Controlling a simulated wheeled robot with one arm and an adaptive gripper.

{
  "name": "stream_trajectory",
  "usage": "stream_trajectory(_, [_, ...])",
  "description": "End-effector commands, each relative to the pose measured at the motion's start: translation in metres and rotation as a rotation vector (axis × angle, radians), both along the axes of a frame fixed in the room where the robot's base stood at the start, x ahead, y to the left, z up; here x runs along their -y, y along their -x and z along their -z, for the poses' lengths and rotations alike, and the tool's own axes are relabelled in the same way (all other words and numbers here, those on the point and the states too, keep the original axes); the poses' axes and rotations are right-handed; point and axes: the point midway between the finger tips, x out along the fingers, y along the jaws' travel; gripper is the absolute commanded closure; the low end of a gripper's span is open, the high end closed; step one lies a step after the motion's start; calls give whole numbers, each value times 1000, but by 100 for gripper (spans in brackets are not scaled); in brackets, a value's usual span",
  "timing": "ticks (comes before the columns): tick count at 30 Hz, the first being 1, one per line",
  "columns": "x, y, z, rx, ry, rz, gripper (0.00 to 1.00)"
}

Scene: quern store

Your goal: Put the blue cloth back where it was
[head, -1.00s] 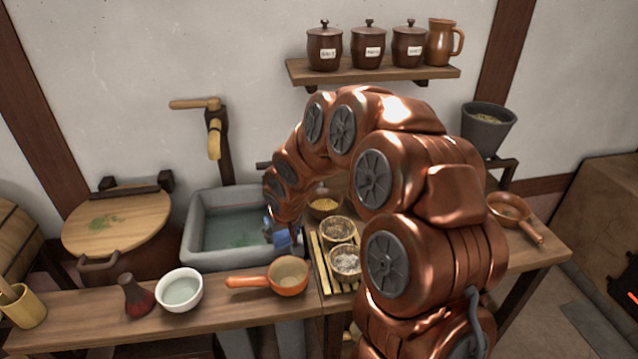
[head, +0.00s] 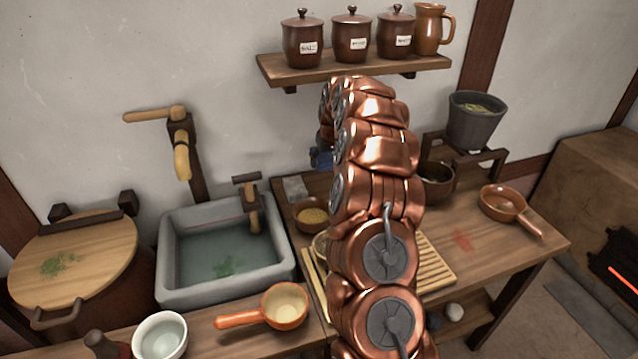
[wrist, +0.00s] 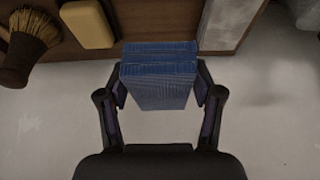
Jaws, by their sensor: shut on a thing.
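The folded blue cloth (wrist: 158,85) is held between the two fingers of my gripper (wrist: 160,92) in the wrist view. The fingers press on its left and right sides. In the head view a small piece of the blue cloth (head: 322,158) shows left of my arm, in front of the wall above the back of the right table. The rest of it and most of my gripper are hidden behind my copper arm.
In the wrist view a brush (wrist: 28,45), a yellow block (wrist: 86,24) and a grey slab (wrist: 229,22) lie near a wooden edge. The stone sink (head: 178,292) stands left. A red smear (head: 462,240) marks the wooden table (head: 500,250), beside a slatted board (head: 432,268).

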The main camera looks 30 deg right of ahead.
Motion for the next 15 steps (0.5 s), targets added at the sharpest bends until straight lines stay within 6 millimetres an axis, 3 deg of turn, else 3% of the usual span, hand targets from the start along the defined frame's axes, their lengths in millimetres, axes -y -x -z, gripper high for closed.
stream_trajectory(7, [4,-1,10,-2,-4,-5,85])
stream_trajectory(15, [2,-1,52,-4,-4,-7,85])
